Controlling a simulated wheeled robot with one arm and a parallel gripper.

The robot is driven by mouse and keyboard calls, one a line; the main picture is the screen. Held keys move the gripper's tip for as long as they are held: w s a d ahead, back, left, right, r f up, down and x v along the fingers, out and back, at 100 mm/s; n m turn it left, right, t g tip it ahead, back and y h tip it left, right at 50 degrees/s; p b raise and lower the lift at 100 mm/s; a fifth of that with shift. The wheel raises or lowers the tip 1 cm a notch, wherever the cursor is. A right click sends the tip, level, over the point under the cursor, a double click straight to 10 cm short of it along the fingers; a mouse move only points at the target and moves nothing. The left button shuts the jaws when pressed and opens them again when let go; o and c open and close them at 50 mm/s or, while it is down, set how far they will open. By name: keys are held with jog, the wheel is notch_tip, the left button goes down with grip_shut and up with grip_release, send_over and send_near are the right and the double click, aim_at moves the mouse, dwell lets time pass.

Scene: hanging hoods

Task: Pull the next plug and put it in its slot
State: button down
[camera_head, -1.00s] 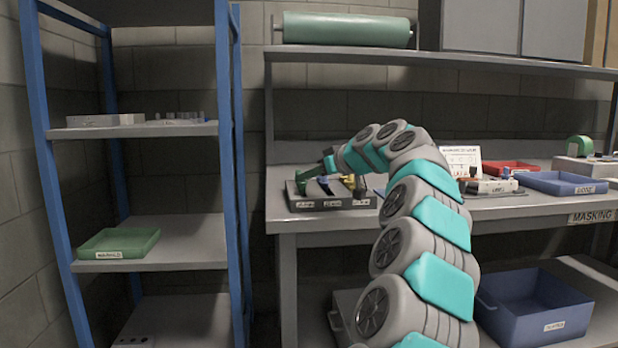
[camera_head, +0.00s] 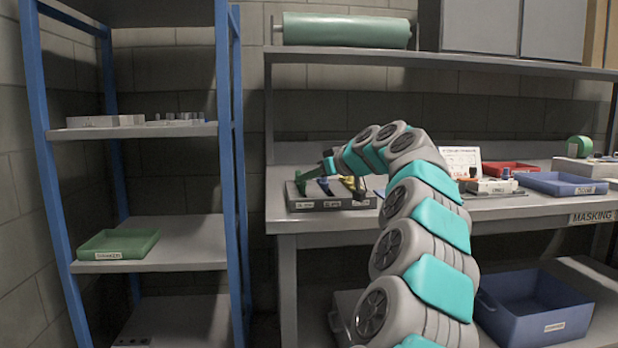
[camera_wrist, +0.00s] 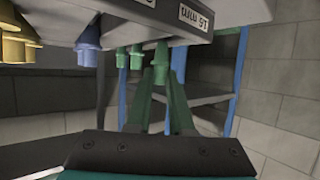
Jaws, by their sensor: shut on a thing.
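A grey plug tray (camera_head: 330,203) with small labels lies on the bench. In the wrist view, which looks upside down, the tray (camera_wrist: 235,8) fills the top edge. Yellow plugs (camera_wrist: 14,40), a blue-grey plug (camera_wrist: 88,37) and small green plugs (camera_wrist: 136,57) stick out from it. My gripper (camera_head: 299,182) is at the tray's left end, its long green fingers pointing left and down. In the wrist view its fingertips (camera_wrist: 162,68) close at a green plug (camera_wrist: 161,50). Whether that plug is clear of the tray cannot be told. A separate slot for it is not identifiable.
A blue-framed rack stands left, with a green bin (camera_head: 118,245) on its middle shelf and a grey block (camera_head: 100,121) above. Blue (camera_head: 565,184) and red (camera_head: 508,168) trays lie on the bench at right. A roll (camera_head: 345,30) sits on the overhead shelf.

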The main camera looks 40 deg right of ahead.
jog(key=shift+f+b, duration=0.7)
jog(key=shift+f, duration=0.1)
dwell(0.5)
jog(key=c, duration=0.7)
grip_release()
